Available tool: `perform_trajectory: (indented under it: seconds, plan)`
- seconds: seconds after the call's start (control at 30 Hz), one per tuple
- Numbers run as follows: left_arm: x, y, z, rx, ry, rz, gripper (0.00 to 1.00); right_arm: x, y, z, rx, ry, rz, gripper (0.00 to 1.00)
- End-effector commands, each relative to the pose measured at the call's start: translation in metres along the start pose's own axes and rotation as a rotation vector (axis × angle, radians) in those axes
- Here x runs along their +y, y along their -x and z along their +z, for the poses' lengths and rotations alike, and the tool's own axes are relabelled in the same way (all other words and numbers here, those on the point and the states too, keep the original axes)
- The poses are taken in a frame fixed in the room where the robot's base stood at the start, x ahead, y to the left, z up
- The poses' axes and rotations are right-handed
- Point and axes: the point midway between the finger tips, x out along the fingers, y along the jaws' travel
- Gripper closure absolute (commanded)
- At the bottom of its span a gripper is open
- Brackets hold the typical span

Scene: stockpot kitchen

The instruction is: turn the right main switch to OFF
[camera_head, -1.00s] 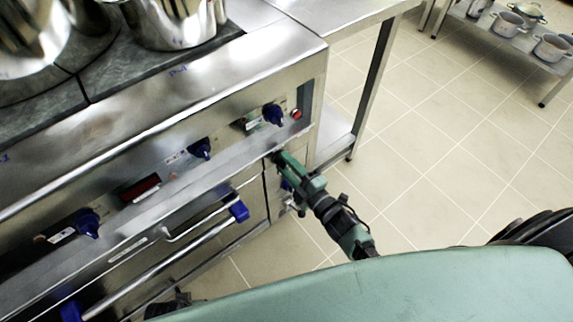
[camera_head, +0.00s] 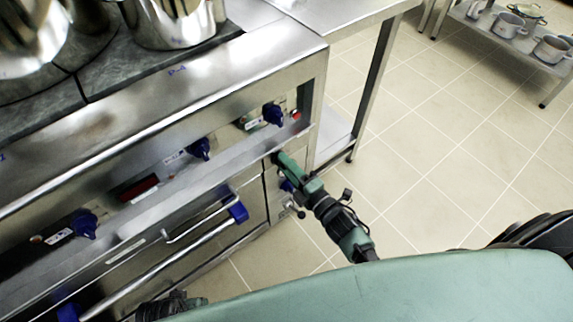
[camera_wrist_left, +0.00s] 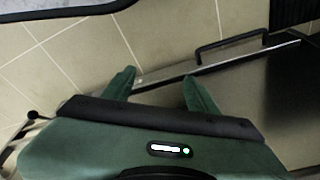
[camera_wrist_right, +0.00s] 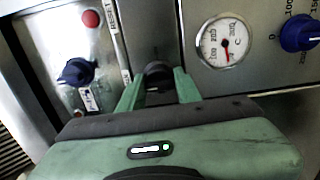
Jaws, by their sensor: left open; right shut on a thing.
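A round dark knob (camera_wrist_right: 157,74) on the steel stove front sits between the fingertips of my right gripper (camera_wrist_right: 158,92) in the right wrist view. I take it to be the right main switch; its OFF marking is not readable. My right gripper is shut on it. In the head view my right gripper (camera_head: 278,158) reaches the right end of the stove front, below the ledge, and hides the knob. My left gripper (camera_wrist_left: 158,80) is open and empty above the floor, near a steel panel with a dark handle (camera_wrist_left: 232,38).
A blue knob (camera_wrist_right: 76,72) and a red button (camera_wrist_right: 90,18) are left of my right gripper. A round gauge (camera_wrist_right: 226,42) and another blue knob (camera_wrist_right: 299,34) are right. The oven's handle bar (camera_head: 175,262) sticks out. Open tiled floor (camera_head: 440,150) lies right.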

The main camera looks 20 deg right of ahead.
Motion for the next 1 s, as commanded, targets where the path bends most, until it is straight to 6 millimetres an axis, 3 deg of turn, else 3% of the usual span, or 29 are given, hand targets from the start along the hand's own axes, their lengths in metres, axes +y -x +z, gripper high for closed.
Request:
perform_trajectory:
  seconds: [0.1, 0.13, 0.2, 0.57, 1.0]
  plan:
    - [-0.001, 0.0, -0.001, 0.002, 0.0, -0.001, 0.42, -0.002, 0.001, 0.0, 0.001, 0.002, -0.003, 1.0]
    - [-0.001, 0.0, -0.002, 0.003, 0.0, -0.001, 0.42, -0.002, 0.001, 0.0, 0.001, 0.002, -0.003, 0.58]
    - [-0.001, 0.0, -0.003, 0.004, 0.0, -0.001, 0.42, -0.001, 0.001, 0.0, 0.001, 0.001, -0.003, 0.45]
    - [-0.002, 0.0, -0.005, 0.009, 0.0, -0.002, 0.42, -0.001, 0.005, 0.0, 0.0, 0.0, -0.002, 0.45]
    - [-0.002, -0.016, 0.004, 0.0, -0.003, -0.003, 0.42, -0.001, 0.07, 0.0, 0.0, 0.0, -0.004, 0.45]
